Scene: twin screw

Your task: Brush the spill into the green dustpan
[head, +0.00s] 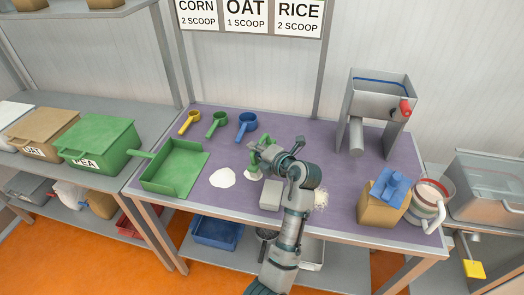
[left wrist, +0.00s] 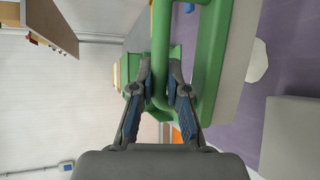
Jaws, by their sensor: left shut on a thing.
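The green dustpan (head: 172,172) lies at the left end of the purple tabletop, its handle toward the upper left. A white spill patch (head: 222,178) lies just right of it, and the spill also shows at the right in the left wrist view (left wrist: 257,62). My left gripper (head: 264,152) is shut on the handle of a green brush (head: 256,170); the handle (left wrist: 160,50) also shows between the fingers in the left wrist view. The brush stands right of the white patch, with more white at its foot. My right gripper is not in view.
A grey block (head: 270,195) stands beside my arm. Pale grains (head: 320,199) lie to its right. Yellow, green and blue scoops (head: 246,124) are at the back. A metal hopper (head: 376,105), a brown box (head: 382,205) and a white bucket (head: 428,200) occupy the right side.

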